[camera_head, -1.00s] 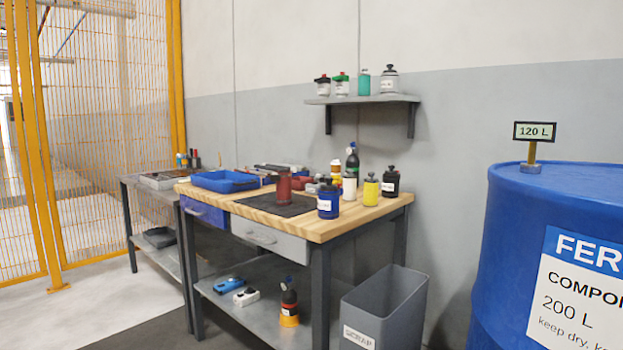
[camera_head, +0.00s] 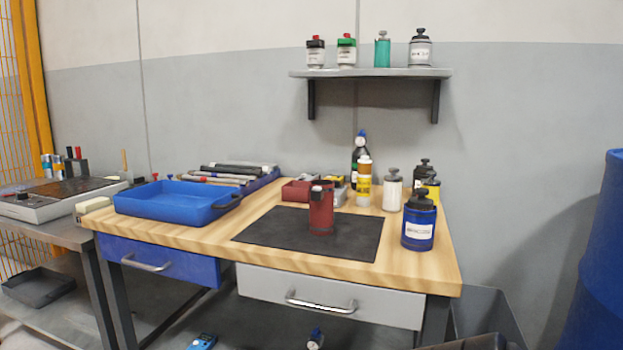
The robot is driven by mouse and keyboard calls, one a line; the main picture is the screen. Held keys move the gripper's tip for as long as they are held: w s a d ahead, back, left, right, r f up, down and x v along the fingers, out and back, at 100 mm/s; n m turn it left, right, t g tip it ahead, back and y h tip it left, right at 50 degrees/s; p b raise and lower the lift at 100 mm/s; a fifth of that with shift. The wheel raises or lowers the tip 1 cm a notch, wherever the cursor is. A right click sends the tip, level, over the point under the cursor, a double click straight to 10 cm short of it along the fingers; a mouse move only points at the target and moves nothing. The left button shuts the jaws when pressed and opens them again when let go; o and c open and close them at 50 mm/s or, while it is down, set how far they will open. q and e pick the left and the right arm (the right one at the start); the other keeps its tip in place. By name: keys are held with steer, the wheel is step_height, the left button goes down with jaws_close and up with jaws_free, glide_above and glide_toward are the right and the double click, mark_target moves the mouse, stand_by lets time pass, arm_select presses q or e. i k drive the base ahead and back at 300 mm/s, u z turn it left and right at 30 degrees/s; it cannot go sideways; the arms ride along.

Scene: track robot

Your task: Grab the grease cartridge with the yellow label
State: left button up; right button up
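I cannot tell surely which item is the grease cartridge with the yellow label. Several dark and grey tubes (camera_head: 222,179) lie at the back of the wooden workbench (camera_head: 265,196), by a blue tray; no yellow label is readable on them. A white-and-yellow bottle with an orange top (camera_head: 364,186) stands upright behind the black mat. A yellow container with a black top (camera_head: 432,189) stands at the right, partly hidden by a blue container (camera_head: 419,226). Neither of my grippers is in view.
A red canister (camera_head: 321,211) stands on the black mat (camera_head: 270,233). An empty blue bin (camera_head: 172,205) sits at left. A white bottle (camera_head: 392,192) stands at right. A wall shelf (camera_head: 370,73) holds several containers. A grey bin (camera_head: 490,312) and blue drum (camera_head: 603,260) stand right.

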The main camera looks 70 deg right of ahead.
mark_target(364, 170)
steer(key=i, duration=0.1)
steer(key=z, duration=1.5)
